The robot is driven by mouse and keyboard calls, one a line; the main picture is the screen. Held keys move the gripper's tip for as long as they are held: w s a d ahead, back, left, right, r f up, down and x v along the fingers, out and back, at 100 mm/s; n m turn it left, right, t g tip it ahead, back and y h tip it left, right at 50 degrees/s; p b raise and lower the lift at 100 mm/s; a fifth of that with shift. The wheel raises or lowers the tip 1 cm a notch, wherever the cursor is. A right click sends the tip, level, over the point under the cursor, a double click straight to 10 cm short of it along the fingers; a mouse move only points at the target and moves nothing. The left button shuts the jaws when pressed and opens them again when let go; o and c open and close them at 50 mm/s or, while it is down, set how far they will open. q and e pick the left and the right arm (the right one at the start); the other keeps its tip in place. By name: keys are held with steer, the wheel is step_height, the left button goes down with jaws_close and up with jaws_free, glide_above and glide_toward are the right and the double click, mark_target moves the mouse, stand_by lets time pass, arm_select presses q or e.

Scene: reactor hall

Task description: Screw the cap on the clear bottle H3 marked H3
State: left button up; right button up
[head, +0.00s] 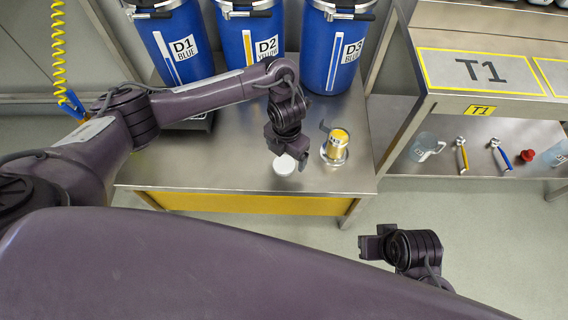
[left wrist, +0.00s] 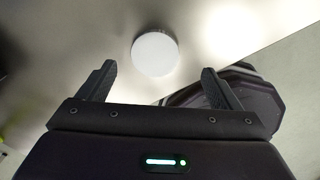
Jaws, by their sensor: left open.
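A white round cap (head: 284,165) lies on the steel bench near its front edge. It also shows in the left wrist view (left wrist: 155,54), beyond and between the fingertips, apart from both. My left gripper (head: 291,154) is open and empty, just above and beside the cap. In the left wrist view its fingers (left wrist: 158,82) stand wide apart. My right gripper (head: 367,242) hangs in front of the bench; its finger gap is unclear. A container with yellow contents (head: 338,138) stands on the bench right of the left gripper. I cannot read an H3 mark on anything.
Blue drums D1 (head: 178,52), D2 (head: 236,45) and D3 (head: 322,68) stand along the back of the bench. Table T1 (head: 433,88) is at the right. Its lower shelf holds a clear jug (head: 424,149), two handled tools, a red item (head: 527,156) and a clear container (head: 556,153).

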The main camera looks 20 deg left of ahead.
mark_target(285, 163)
arm_select(q)
steer(key=f, duration=0.1)
steer(key=f+b, duration=0.1)
steer(key=f, duration=0.2)
steer(key=shift+w+a+f, duration=0.1)
steer(key=shift+w+a, duration=0.05)
steer(key=shift+a, duration=0.15)
steer(key=shift+f, duration=0.4)
arm_select(e)
steer(key=shift+w+a+f+t+y, duration=0.15)
steer(key=shift+w+a+t, duration=0.1)
steer(key=shift+a, duration=0.25)
steer(key=shift+w+a+f+t+y, duration=0.15)
steer(key=shift+a+t, duration=0.1)
steer(key=shift+a, duration=0.2)
arm_select(q)
steer(key=shift+c, duration=0.5)
steer(key=c, duration=1)
arm_select(e)
steer(key=shift+s, duration=0.1)
